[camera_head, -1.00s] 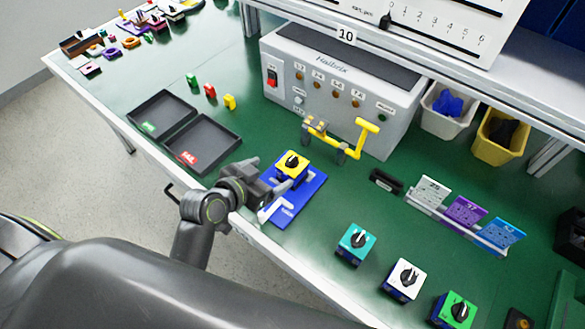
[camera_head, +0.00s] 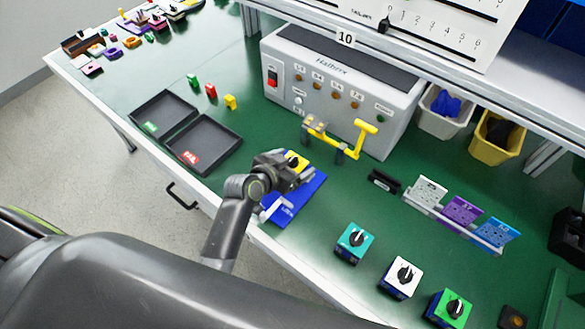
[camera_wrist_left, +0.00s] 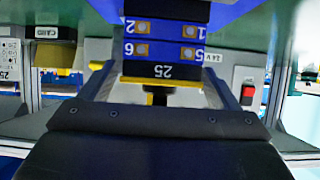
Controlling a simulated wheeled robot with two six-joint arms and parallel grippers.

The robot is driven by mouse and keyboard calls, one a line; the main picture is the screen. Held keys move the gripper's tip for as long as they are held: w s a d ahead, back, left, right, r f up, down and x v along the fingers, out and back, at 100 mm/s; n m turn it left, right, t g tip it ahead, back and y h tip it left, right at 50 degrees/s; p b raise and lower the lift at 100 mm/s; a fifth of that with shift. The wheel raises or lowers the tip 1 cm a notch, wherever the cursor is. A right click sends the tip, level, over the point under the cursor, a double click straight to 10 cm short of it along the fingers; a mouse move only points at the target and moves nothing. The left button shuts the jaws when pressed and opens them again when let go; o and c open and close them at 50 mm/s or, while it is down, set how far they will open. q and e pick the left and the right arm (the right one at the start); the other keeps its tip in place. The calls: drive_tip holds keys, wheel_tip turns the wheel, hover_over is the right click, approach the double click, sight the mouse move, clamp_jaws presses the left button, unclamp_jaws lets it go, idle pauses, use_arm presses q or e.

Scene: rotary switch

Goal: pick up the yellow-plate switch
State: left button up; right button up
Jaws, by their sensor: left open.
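The yellow-plate switch (camera_head: 297,160) sits on the blue fixture (camera_head: 287,208) near the table's front edge, and my left gripper and wrist cover much of it in the head view. My left gripper (camera_head: 299,180) is at the switch and open. In the left wrist view the blue switch body with white numbers (camera_wrist_left: 165,48) lies between the two spread fingers (camera_wrist_left: 160,82). Its dark band reads 25, and a little yellow shows below it. Whether a finger touches the switch I cannot tell. My right gripper is not in view.
Teal (camera_head: 354,241), white (camera_head: 402,276) and green (camera_head: 450,307) switches stand to the right. A grey test box (camera_head: 340,95) and a yellow-handled clamp (camera_head: 340,140) stand behind. Two black trays (camera_head: 205,142) lie left. Green table between them is mostly clear.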

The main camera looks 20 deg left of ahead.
use_arm(q)
drive_tip(key=shift+w, duration=0.1)
drive_tip(key=c, duration=1.2)
